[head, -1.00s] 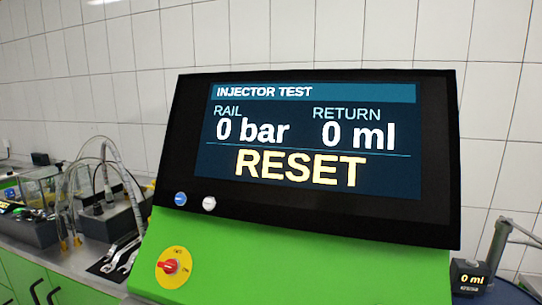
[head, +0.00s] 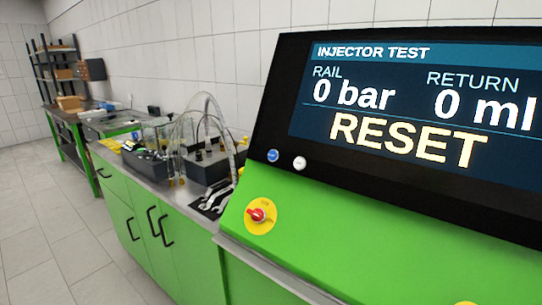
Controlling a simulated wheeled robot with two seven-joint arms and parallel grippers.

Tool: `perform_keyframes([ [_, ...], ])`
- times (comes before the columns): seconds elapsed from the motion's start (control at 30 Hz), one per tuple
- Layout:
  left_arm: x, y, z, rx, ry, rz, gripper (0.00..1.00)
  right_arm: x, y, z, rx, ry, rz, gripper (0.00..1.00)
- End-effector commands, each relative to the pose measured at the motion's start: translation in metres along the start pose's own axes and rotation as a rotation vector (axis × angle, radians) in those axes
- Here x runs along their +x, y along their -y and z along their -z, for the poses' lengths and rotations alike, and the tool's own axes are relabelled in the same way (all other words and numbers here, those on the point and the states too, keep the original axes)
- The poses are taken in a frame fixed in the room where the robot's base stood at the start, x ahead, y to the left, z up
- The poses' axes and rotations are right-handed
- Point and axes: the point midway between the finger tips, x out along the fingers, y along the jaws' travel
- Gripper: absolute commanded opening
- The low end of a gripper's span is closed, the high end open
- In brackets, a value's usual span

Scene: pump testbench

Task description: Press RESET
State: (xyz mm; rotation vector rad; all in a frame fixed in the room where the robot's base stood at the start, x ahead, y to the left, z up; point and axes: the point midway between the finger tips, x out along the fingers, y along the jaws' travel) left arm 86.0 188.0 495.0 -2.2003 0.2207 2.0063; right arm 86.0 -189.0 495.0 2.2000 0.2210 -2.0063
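The test bench screen (head: 415,105) fills the right side of the head view and is cut off by the right edge. It reads INJECTOR TEST, RAIL 0 bar, RETURN 0 ml, with RESET in large pale yellow letters (head: 408,142). Below the screen's left corner are a blue button (head: 272,156) and a white button (head: 299,163) on the black frame. A red rotary knob on a yellow disc (head: 261,216) sits on the green sloped panel (head: 330,225). No label is readable on the two buttons. Neither gripper is in view.
A steel-topped green bench (head: 150,225) runs along the wall to the left. It carries wrenches (head: 213,200), a dark block with looping hoses (head: 207,168) and a clear-covered device (head: 147,155). Shelves (head: 60,65) stand far back. The floor (head: 45,245) at left is clear.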

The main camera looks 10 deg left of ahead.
Motion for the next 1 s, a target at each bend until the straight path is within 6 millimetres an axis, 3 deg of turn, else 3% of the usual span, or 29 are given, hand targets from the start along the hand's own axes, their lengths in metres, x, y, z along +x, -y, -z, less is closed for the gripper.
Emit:
perform_keyframes([
  [0.03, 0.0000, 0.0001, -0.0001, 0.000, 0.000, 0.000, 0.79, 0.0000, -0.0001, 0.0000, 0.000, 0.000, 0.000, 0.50],
  [0.33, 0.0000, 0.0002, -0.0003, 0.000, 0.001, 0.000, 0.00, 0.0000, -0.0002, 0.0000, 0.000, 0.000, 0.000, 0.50],
  [1.0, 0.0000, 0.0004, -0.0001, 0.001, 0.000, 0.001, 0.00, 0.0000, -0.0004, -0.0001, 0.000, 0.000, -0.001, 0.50],
])
